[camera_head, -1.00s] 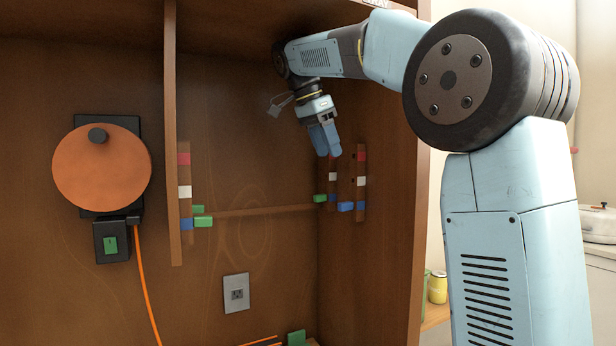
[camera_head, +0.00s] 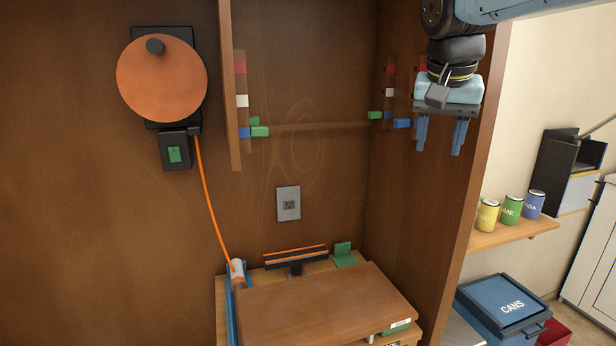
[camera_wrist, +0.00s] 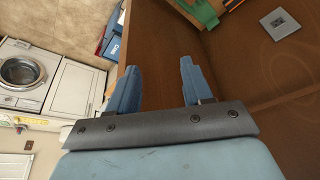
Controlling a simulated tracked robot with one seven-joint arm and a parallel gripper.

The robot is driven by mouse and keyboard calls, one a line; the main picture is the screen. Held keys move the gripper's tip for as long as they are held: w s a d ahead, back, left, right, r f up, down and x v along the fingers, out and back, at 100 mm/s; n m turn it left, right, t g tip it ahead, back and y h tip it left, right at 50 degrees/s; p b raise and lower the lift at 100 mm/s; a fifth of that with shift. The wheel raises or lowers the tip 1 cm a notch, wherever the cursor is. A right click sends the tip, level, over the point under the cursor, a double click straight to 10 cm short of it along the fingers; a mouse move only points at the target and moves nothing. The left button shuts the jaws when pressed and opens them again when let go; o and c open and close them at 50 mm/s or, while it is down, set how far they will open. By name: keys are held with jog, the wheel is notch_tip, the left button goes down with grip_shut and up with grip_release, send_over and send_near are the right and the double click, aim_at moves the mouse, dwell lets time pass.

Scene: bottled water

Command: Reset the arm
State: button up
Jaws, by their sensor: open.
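My arm comes in from the top right of the head view. My gripper (camera_head: 441,134) hangs fingers down in front of the right wall of the wooden cabinet (camera_head: 480,130). Its two blue fingers are apart with nothing between them. In the wrist view my gripper (camera_wrist: 157,85) also shows spread and empty, with the cabinet's brown wood behind it.
A wooden board (camera_head: 320,302) lies low in the cabinet. An orange reel (camera_head: 162,78) with a cable hangs at left. Right of the cabinet, cans (camera_head: 510,209) stand on a shelf above a blue CANS bin (camera_head: 505,306).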

jog(key=s+d+f+n+t+y, duration=0.1)
jog(key=s+f+n, duration=0.3)
jog(key=s+f, duration=0.6)
notch_tip(320, 180, down, 3)
jog(key=shift+s+f+n+t+y, duration=0.15)
jog(key=shift+n+t+y, duration=0.15)
